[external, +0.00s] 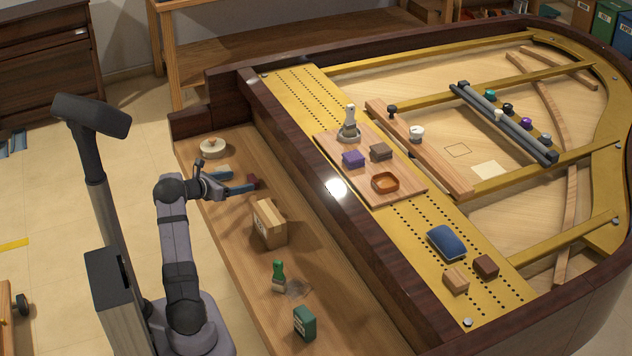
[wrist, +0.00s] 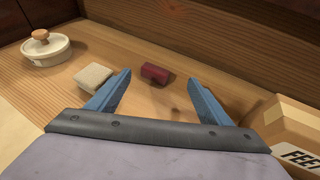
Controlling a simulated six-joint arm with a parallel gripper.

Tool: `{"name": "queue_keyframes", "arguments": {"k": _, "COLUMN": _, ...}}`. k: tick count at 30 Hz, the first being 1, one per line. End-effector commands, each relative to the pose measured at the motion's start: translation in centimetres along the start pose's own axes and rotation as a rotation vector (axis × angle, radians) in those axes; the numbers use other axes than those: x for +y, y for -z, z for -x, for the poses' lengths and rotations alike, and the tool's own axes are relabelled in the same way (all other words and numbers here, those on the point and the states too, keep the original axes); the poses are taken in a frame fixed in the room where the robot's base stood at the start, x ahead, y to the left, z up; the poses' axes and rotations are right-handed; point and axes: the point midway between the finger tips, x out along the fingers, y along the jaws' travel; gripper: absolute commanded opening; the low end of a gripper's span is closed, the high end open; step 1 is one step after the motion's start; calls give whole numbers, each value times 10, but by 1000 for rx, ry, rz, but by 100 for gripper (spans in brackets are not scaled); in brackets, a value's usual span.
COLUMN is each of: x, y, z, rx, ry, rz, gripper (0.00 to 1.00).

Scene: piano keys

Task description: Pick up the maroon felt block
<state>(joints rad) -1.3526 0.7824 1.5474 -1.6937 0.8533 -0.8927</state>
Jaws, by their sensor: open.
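The maroon felt block (wrist: 156,73) lies on the wooden shelf near the foot of the dark wall in the wrist view. It also shows in the external view (external: 254,182), small and close to the blue fingers. My gripper (wrist: 164,82) is open, with its two blue fingers spread to the left and right of the block in the picture. Nothing is between the fingertips except the view of the block beyond them. In the external view my gripper (external: 240,182) is low over the shelf. I cannot tell the exact gap to the block.
A beige block (wrist: 93,77) lies just left of the left finger. A lidded cream pot (wrist: 46,48) stands further left. A cardboard box marked FELT (wrist: 291,124) stands close to the right finger. The dark wooden wall (wrist: 220,35) rises behind the maroon block.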

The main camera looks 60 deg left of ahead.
Motion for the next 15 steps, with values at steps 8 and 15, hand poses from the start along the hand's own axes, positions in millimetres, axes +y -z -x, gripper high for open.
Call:
{"name": "queue_keyframes", "arguments": {"k": 8, "x": 7, "y": 5, "z": -5, "rx": -3, "ry": -11, "rz": 7, "gripper": 73}}
{"name": "queue_keyframes", "arguments": {"k": 15, "x": 6, "y": 5, "z": -21, "rx": -3, "ry": -10, "rz": 7, "gripper": 73}}
